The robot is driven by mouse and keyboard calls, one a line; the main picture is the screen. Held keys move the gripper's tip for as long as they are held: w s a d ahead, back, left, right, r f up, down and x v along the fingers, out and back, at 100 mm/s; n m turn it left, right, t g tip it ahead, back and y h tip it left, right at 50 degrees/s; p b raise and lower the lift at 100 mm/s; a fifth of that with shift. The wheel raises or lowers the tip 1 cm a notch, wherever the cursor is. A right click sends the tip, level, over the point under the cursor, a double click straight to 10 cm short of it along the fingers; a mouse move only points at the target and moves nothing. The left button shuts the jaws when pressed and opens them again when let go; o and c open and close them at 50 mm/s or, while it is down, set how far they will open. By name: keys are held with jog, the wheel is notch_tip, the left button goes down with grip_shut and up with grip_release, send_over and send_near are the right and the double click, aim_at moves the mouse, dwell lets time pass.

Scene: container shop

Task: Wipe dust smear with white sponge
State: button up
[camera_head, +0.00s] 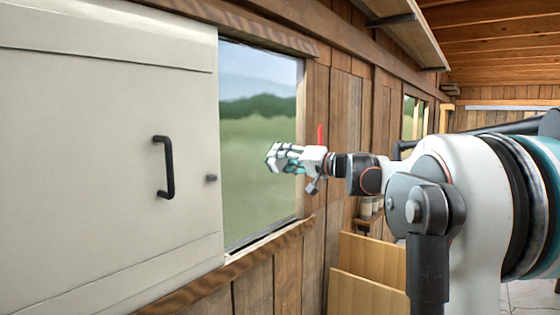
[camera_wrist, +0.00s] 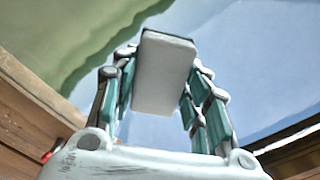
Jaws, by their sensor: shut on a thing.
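My gripper (camera_head: 272,157) is in front of the window pane (camera_head: 258,110) in the head view, with its fingers pointing left. In the wrist view, my gripper (camera_wrist: 162,56) is shut on the white sponge (camera_wrist: 160,85), a pale block with a darker far edge held between the two fingers. The sponge is hard to make out in the head view. The pane fills the background of the wrist view; I cannot tell whether the sponge touches it. I cannot make out a dust smear on the glass.
A large cream door panel (camera_head: 90,150) with a black handle (camera_head: 168,167) covers the left. A wooden sill (camera_head: 265,250) runs below the window. Shelves (camera_head: 400,25) hang at upper right, and light wooden boards (camera_head: 370,262) stand below the arm.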

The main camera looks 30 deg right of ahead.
jog(key=shift+a, duration=0.15)
jog(key=shift+s+a, duration=0.65)
jog(key=shift+a, duration=1.05)
jog(key=shift+s+a, duration=0.65)
jog(key=shift+a, duration=1.05)
jog(key=shift+s+a, duration=0.65)
jog(key=shift+a, duration=1.05)
jog(key=shift+d, duration=0.1)
jog(key=v, duration=0.6)
jog(key=shift+s, duration=0.1)
jog(key=v, duration=0.3)
